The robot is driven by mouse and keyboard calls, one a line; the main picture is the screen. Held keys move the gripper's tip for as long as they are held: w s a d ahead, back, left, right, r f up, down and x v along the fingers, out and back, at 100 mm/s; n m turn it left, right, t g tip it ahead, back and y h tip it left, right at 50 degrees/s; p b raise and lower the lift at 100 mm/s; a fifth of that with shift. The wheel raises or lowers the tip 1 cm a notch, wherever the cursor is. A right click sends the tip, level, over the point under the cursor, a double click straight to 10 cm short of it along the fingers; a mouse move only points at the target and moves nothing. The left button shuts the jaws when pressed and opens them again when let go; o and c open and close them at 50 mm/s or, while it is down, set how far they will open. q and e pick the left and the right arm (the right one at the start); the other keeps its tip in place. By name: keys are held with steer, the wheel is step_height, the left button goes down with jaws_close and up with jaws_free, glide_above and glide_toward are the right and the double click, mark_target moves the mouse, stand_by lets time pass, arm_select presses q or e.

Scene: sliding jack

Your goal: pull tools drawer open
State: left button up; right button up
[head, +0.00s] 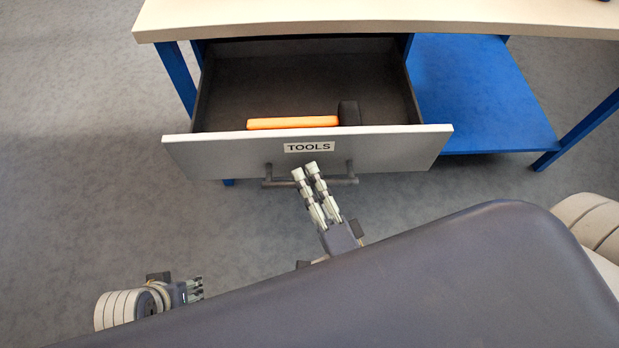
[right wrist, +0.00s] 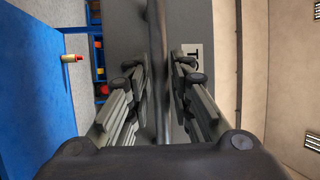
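The tools drawer (head: 225,155) stands well open under the bench top, its light grey front labelled TOOLS. Its dark bar handle (head: 343,181) runs across the front below the label, and the handle also shows in the right wrist view (right wrist: 156,40). My right gripper (head: 305,172) is at the middle of the handle, and the bar passes between its close-set fingers (right wrist: 159,78). It appears shut on the bar, though exact contact is hard to see. My left gripper (head: 196,289) is low at the left, away from the drawer; its finger gap is unclear.
An orange-handled tool with a dark head (head: 293,123) lies in the drawer. The pale bench top (head: 380,14) is above, with a blue shelf (head: 475,95) and blue legs to the right. Grey floor is clear left of the drawer.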

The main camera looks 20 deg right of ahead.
steer(key=shift+s, duration=0.1)
steer(key=v, duration=1.2)
